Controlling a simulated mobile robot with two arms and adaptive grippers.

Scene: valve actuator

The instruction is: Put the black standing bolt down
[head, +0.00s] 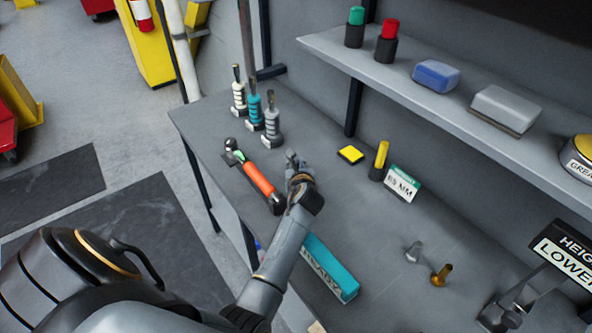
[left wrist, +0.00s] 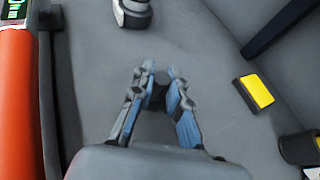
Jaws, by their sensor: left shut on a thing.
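My left gripper (head: 293,160) is over the grey workbench, to the right of the orange-handled tool. In the left wrist view its fingers (left wrist: 157,82) are closed around a small dark piece, which looks like the black bolt (left wrist: 156,98). The fingers hide much of the bolt, and I cannot make it out in the head view. I cannot tell whether the bolt touches the bench top (head: 300,118). My right gripper is not in view.
An orange-handled tool (head: 258,180) lies left of the gripper. Several upright tools stand behind it. A yellow block (head: 350,154), a yellow-topped cylinder (head: 380,160) and a 65 MM sign (head: 402,185) are to the right. Silver (head: 413,252) and brass bolts (head: 441,275) stand nearer the front.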

